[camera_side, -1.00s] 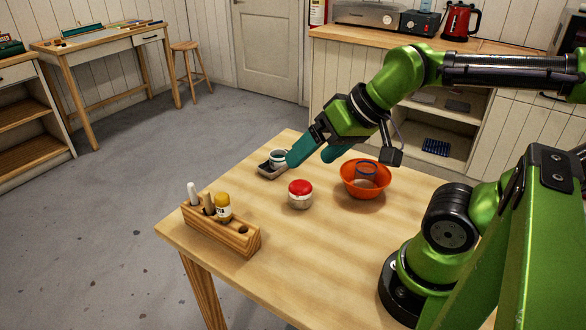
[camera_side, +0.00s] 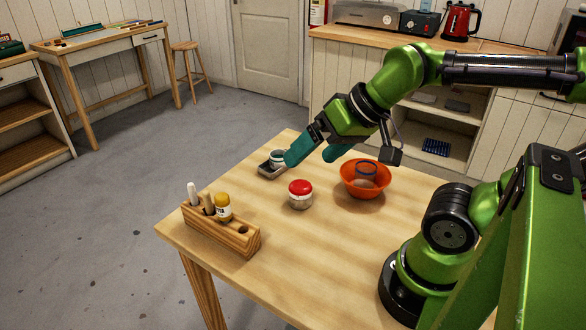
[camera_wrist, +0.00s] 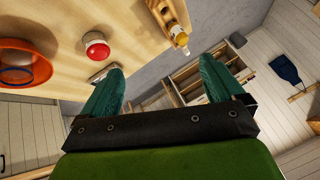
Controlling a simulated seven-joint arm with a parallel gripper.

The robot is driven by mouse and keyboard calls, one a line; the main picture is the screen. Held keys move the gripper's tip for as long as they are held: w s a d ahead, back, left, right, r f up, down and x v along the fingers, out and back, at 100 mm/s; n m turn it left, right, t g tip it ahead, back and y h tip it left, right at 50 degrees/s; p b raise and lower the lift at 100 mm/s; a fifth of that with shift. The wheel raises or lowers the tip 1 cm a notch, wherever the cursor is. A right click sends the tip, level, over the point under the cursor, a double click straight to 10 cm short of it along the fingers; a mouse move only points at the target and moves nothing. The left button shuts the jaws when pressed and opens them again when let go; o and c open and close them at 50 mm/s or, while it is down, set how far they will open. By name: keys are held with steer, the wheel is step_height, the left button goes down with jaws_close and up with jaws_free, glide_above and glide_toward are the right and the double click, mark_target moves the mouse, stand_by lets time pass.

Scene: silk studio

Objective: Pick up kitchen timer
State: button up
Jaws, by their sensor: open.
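I cannot tell for sure which thing is the kitchen timer. A small round thing with a red top and pale body (camera_side: 300,194) stands upright on the table; it also shows in the wrist view (camera_wrist: 96,47). A small dark tray (camera_side: 268,173) with a pale and dark cup-like thing (camera_side: 276,157) lies at the far table edge, partly hidden by a finger. My gripper (camera_side: 312,157) has teal fingers spread apart, with nothing seen between them. It hangs above the far part of the table, beyond the red-topped thing. Its fingers also show in the wrist view (camera_wrist: 160,66).
An orange bowl (camera_side: 349,184) with a blue-rimmed thing (camera_side: 366,170) inside stands right of the red-topped thing. A wooden rack (camera_side: 237,238) with a yellow-capped bottle (camera_side: 223,206) and other upright items stands at the left edge. The front middle of the table (camera_side: 290,270) is clear.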

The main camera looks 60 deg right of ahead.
steer(key=n+g+h, duration=0.2)
steer(key=n+g, duration=0.1)
steer(key=g, duration=0.4)
glide_above(300, 184)
step_height(300, 184, down, 7)
step_height(300, 184, down, 17)
steer(key=shift+r, duration=0.2)
steer(key=c, duration=1.2)
steer(key=shift+c, duration=0.2)
steer(key=shift+r, duration=0.1)
